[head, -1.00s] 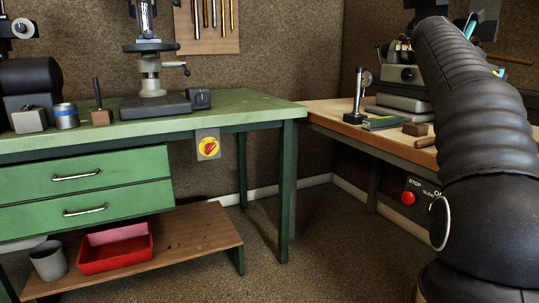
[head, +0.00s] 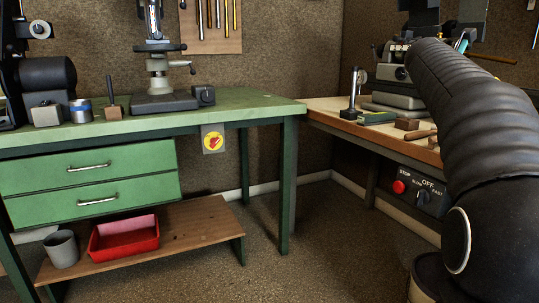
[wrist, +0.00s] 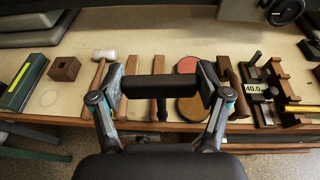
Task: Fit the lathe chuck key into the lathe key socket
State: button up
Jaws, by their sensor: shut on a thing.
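My gripper (wrist: 158,88) is closed on a dark bar (wrist: 158,88) that spans level between its two fingers in the wrist view. The bar looks like the chuck key's crosspiece; any shank below it is hidden. The bar is above the wooden bench and apart from the things lying there. A brown block with a square hole in its top (wrist: 64,68) lies to the left of my gripper and looks like the key socket, though I cannot be sure. It seems to be the brown block (head: 407,124) on the right bench in the head view.
A green box (wrist: 24,84), a white-headed mallet (wrist: 103,62), round pads (wrist: 188,66) and a wooden rack (wrist: 283,98) crowd the bench. A dial stand (head: 353,95) rises near its left end. A green bench (head: 250,106) stands left, with bare floor in front.

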jog(key=a+f+n+t+y, duration=0.2)
jog(key=a+f+n+y, duration=0.1)
jog(key=a+f, duration=0.8)
jog(key=a+f+n+t+y+p, duration=0.1)
jog(key=a+f+n+t+y, duration=0.2)
jog(key=a+f, duration=0.8)
jog(key=w+a+f+n+t+y, duration=0.1)
jog(key=a+f, duration=1.1)
jog(key=f, duration=1.6)
jog(key=shift+n+t+y, duration=0.8)
jog(key=shift+n+y, duration=0.2)
jog(key=shift+n, duration=0.2)
jog(key=shift+a, duration=0.15)
